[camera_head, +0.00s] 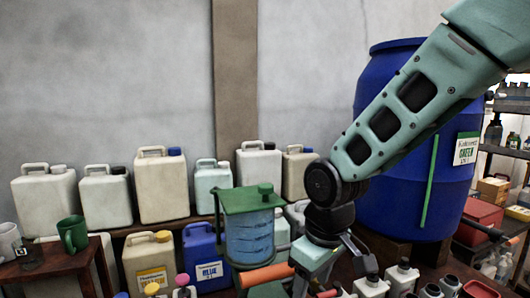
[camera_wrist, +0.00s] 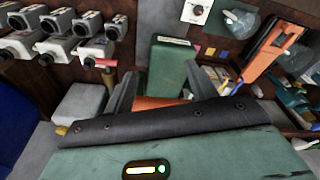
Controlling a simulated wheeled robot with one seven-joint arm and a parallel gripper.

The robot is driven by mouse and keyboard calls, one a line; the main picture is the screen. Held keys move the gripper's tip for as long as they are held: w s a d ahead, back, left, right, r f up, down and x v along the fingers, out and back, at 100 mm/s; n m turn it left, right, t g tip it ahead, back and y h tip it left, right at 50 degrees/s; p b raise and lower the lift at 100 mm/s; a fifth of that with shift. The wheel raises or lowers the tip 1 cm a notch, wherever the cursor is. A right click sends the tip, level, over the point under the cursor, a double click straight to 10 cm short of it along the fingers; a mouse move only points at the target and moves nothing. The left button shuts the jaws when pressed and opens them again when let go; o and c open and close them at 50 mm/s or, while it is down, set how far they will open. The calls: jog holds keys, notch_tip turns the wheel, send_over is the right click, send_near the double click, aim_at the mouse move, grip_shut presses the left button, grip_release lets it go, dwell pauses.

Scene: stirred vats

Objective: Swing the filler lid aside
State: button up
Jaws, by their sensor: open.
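A clear vat (camera_head: 249,238) holding blue liquid stands in a green frame in the middle of the head view. Its flat green top (camera_head: 240,200) carries a small raised green cap (camera_head: 265,188), which may be the filler lid; I cannot tell for sure, and it looks closed. My gripper (camera_wrist: 158,90) is open in the wrist view, with its two dark fingers apart. A green box-shaped part (camera_wrist: 172,68) with a pale label shows beyond the fingers, and an orange bar (camera_wrist: 160,102) shows between them. I cannot tell whether either is touched. In the head view the fingertips are hidden.
Pale jerrycans (camera_head: 161,185) line the back shelf. A blue jerrycan (camera_head: 205,258) stands left of the vat. A large blue barrel (camera_head: 400,200) stands behind my arm. Small bottles (camera_head: 403,276) crowd the lower right. An orange handle (camera_head: 266,275) lies before the vat.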

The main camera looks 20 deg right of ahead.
aim_at(265, 186)
jog(key=w+r, duration=0.2)
jog(key=w+d+r+n+p, duration=0.1)
jog(key=w+r, duration=0.1)
jog(key=w+r+n+p, duration=0.1)
jog(key=w+r, duration=0.1)
jog(key=shift+w+d+r, duration=0.15)
jog(key=shift+w, duration=0.1)
jog(key=w+a+r+n+g+p, duration=0.1)
jog(key=w+r+n, duration=0.6)
jog(key=r, duration=0.5)
jog(key=w+a+r+n+g+p, duration=0.1)
jog(key=w+a+r+n+p, duration=0.1)
jog(key=w+r+n, duration=0.8)
jog(key=f+m+p, duration=0.1)
jog(key=f, duration=0.4)
jog(key=s+f+p, duration=0.1)
jog(key=f, duration=0.4)
jog(key=s+f+m+p, duration=0.1)
jog(key=f, duration=0.4)
jog(key=shift+s+d+f+m+h, duration=0.15)
jog(key=shift+d+f+m+h, duration=0.1)
jog(key=shift+f+m+h, duration=0.1)
grip_shut()
jog(key=shift+a, duration=0.1)
